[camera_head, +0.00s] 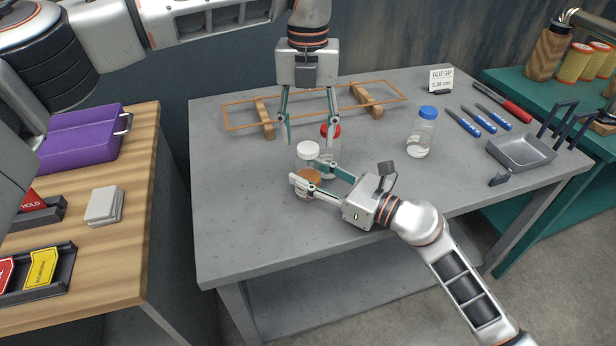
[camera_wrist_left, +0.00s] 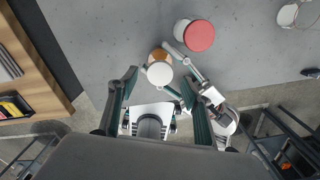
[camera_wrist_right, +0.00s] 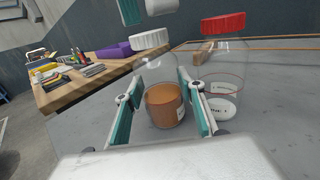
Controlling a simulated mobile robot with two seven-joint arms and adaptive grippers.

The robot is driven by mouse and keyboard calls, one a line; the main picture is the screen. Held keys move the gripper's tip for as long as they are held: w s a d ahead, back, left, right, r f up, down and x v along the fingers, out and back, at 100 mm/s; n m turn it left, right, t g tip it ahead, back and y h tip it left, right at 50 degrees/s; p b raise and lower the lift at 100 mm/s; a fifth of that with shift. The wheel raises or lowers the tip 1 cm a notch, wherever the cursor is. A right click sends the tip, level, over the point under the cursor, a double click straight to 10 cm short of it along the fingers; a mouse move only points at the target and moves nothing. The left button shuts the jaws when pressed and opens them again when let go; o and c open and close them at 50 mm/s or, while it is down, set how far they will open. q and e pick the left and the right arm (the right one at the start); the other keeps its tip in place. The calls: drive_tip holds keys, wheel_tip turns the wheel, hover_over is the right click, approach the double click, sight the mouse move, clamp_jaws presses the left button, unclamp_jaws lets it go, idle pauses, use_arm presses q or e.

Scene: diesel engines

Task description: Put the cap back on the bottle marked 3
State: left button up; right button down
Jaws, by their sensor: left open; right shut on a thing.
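A clear bottle with orange-brown contents (camera_head: 308,178) stands on the grey table; it also shows in the right wrist view (camera_wrist_right: 165,105). My right gripper (camera_head: 303,176) is shut around its sides. A white cap (camera_head: 308,149) sits at its top, seen from above in the left wrist view (camera_wrist_left: 160,73) and looking slightly tilted in the right wrist view (camera_wrist_right: 151,39). I cannot tell whether it is seated. My left gripper (camera_head: 311,141) points down above the cap, fingers apart and empty. A red-capped bottle (camera_wrist_right: 222,80) stands close behind. I cannot read a 3 on any bottle.
A blue-capped bottle (camera_head: 423,135) stands to the right. A wooden frame (camera_head: 262,118) lies behind the bottles. Blue-handled tools (camera_head: 470,124), a grey pan (camera_head: 522,152) and a small sign (camera_head: 440,80) are at the right. The table's front left is clear.

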use_arm(q)
drive_tip(key=shift+f, duration=1.25)
drive_tip(key=shift+c, duration=0.3)
drive_tip(key=c, duration=1.1)
drive_tip(key=o, duration=1.3)
drive_tip(key=shift+c, duration=0.2)
wheel_tip(320, 180, up, 12)
